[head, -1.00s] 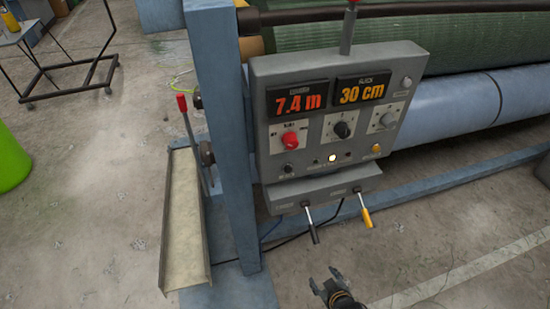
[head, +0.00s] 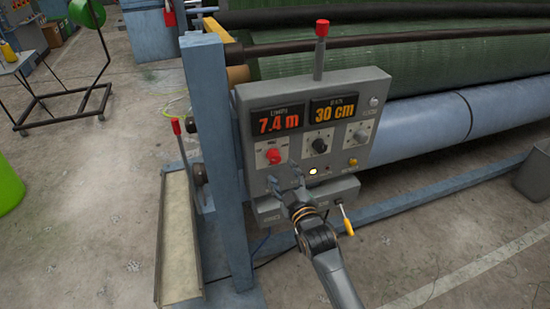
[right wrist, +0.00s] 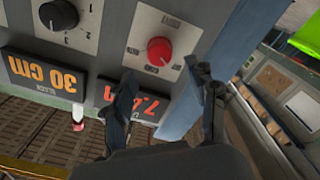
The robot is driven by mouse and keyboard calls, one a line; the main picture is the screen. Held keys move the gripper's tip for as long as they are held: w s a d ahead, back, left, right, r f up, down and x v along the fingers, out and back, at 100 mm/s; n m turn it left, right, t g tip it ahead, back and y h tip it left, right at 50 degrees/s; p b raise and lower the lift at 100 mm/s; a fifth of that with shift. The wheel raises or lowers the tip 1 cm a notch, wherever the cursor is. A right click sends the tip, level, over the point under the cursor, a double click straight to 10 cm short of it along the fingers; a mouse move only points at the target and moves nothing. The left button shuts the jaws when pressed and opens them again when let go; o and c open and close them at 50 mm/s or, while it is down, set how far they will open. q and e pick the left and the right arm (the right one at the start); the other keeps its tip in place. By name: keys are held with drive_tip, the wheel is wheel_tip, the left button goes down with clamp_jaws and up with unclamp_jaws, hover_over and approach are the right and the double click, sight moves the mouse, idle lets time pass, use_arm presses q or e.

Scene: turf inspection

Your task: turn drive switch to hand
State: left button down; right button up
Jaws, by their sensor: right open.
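The grey control panel (head: 245,125) carries a red rotary knob (head: 273,156) on a pale plate at its left. The knob also shows close up in the right wrist view (right wrist: 159,51), upside down, with small labels around it that I cannot read surely. A black knob (head: 318,145) sits beside it. I cannot tell surely which knob is the drive switch. My right gripper (head: 284,182) is in front of the lower panel, below the red knob. In the right wrist view its fingers (right wrist: 163,83) are open and empty, apart from the knob. My left gripper is not in view.
Displays reading 7.4 m (head: 276,121) and 30 cm (head: 334,109) sit above the knobs. A yellow-handled lever (head: 347,225) hangs below the panel at right. A blue post (head: 215,160) stands at its left, and a red-tipped stalk (head: 321,40) rises on top.

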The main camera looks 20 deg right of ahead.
sight(275, 160)
drive_tip(key=w+p, duration=0.1)
drive_tip(key=w, duration=0.4)
drive_tip(key=shift+w+a, duration=0.1)
drive_tip(key=shift+w, duration=0.65)
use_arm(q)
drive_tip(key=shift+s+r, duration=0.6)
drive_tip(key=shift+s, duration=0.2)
use_arm(e)
drive_tip(key=shift+c, duration=0.9)
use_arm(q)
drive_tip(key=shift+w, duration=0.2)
use_arm(e)
drive_tip(key=c, duration=1)
